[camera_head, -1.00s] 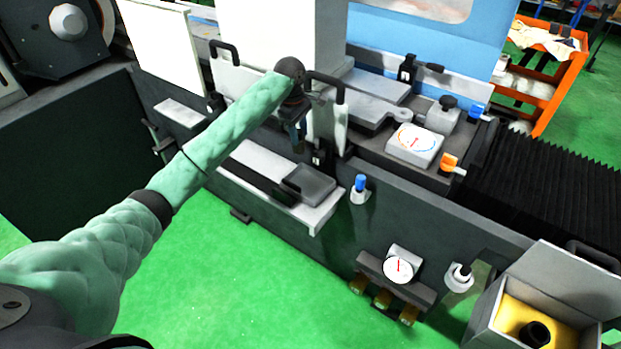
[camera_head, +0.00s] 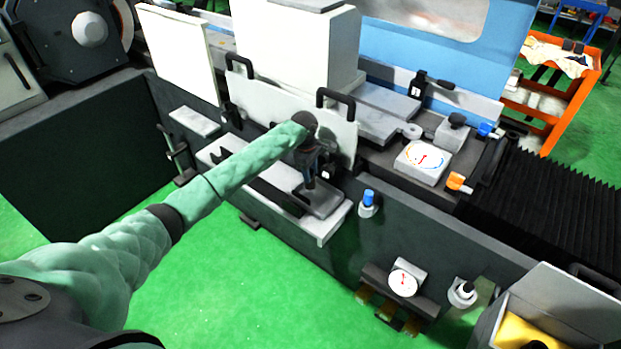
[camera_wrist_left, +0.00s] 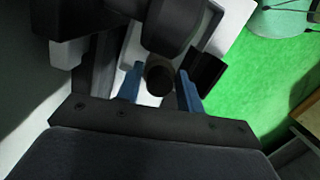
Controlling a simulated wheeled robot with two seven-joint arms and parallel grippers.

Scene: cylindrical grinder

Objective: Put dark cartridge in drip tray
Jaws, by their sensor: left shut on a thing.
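My left gripper (camera_head: 310,183) reaches down from the end of my green-sleeved arm, over a shallow grey tray (camera_head: 328,203) on a pale ledge on the machine's front. In the left wrist view, its blue fingers (camera_wrist_left: 160,90) are shut on a dark round-ended cartridge (camera_wrist_left: 159,77). The cartridge is hard to make out in the head view. I cannot tell whether it touches the tray. The gripper hides part of the tray. My right gripper is not in view.
Two black handles stand on the white panel (camera_head: 345,135) behind the gripper. A blue-topped knob (camera_head: 368,200) is right of the tray. A dial gauge (camera_head: 403,282) and an open box with yellow lining (camera_head: 525,335) are lower right. Green floor is clear in front.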

